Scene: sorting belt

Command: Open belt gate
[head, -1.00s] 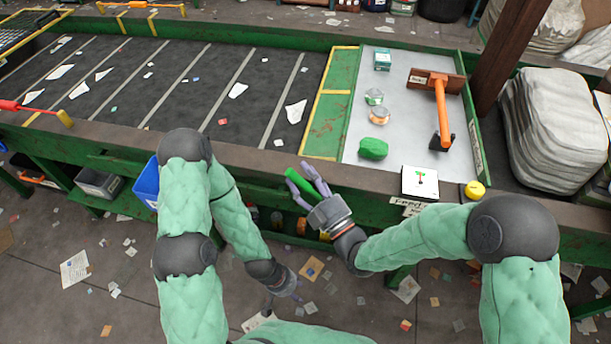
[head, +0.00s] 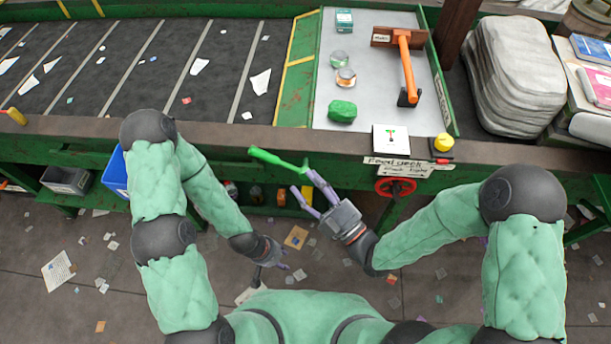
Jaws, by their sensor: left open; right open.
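My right gripper (head: 304,186) is open below and right of the bar. Its upper fingertip is close to the bar's right end; whether they touch is unclear. My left gripper (head: 272,275) is open and empty, low in front of the belt frame, above the floor. An orange handle (head: 407,68) on a brown block stands on the grey deck (head: 375,95).
The dark belt (head: 140,75) carries scattered scraps. A yellow button (head: 443,142) and red handwheel (head: 396,187) sit at the front. A blue bin (head: 116,172) is at left.

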